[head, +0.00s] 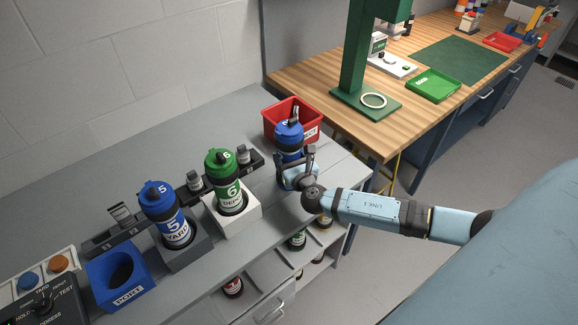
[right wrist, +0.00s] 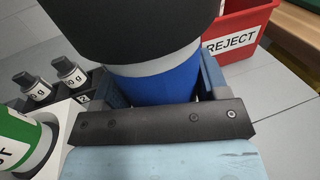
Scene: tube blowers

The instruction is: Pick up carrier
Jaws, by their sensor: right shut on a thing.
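A blue carrier (head: 289,135) with a dark band and a blue cap is upright at the right end of the grey bench, in front of the red bin. My right gripper (head: 296,168) is shut around its lower body. In the right wrist view the carrier's blue body (right wrist: 160,84) sits between the two fingers, below a wide black band. Its base is hidden, so I cannot tell whether it touches the bench. A blue carrier marked 5 (head: 166,213) and a green carrier marked 6 (head: 225,182) stand upright in holders to the left. My left gripper is not in view.
The red REJECT bin (head: 311,132) stands just behind the held carrier. A blue holder (head: 116,279) with an empty round opening and a control box (head: 42,306) are at the left. A wooden table (head: 300,84) with a green press stands at the back right.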

